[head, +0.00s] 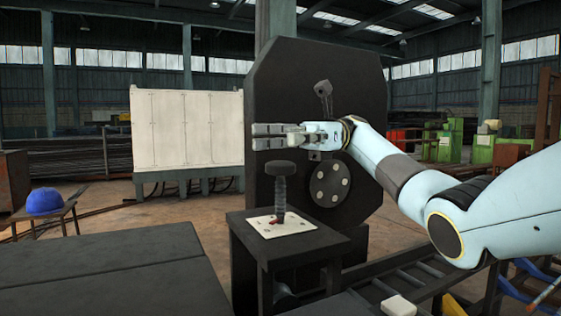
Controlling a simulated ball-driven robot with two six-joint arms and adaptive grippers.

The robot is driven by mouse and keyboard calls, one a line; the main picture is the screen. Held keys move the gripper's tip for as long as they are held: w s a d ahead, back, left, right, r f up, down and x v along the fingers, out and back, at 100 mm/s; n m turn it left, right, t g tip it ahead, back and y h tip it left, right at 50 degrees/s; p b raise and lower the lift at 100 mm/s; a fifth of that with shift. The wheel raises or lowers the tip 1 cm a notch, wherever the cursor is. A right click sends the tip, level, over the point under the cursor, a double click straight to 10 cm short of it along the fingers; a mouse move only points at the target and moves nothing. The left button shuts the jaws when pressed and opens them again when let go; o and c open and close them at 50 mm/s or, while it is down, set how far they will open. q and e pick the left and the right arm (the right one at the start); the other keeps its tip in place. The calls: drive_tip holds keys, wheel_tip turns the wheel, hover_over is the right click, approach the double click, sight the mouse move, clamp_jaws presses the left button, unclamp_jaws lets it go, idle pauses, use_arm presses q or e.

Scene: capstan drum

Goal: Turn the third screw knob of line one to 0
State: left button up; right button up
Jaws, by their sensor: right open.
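A black screw knob (279,168) with a round cap stands upright on a ribbed post. The post rises from a pale plate (293,229) on a small dark table (262,246). Only this one upright screw knob shows clearly, and I cannot read any line or number on it. My right gripper (257,137) comes in from the right and points left. It is open, with its fingers above the knob's cap in the picture and apart from it. No object shows between the fingers. My left gripper is not in view.
A large dark octagonal panel (350,75) stands behind my right gripper, with a round bolted hub (329,184) and a small lever (323,90). A dark flat top (110,265) fills the front left. A blue helmet (46,202) lies on a stool. White cabinets (187,130) stand behind.

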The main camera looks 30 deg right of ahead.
wheel_tip(320, 180, up, 5)
drive_tip(key=shift+r, duration=0.2)
idle(0.5)
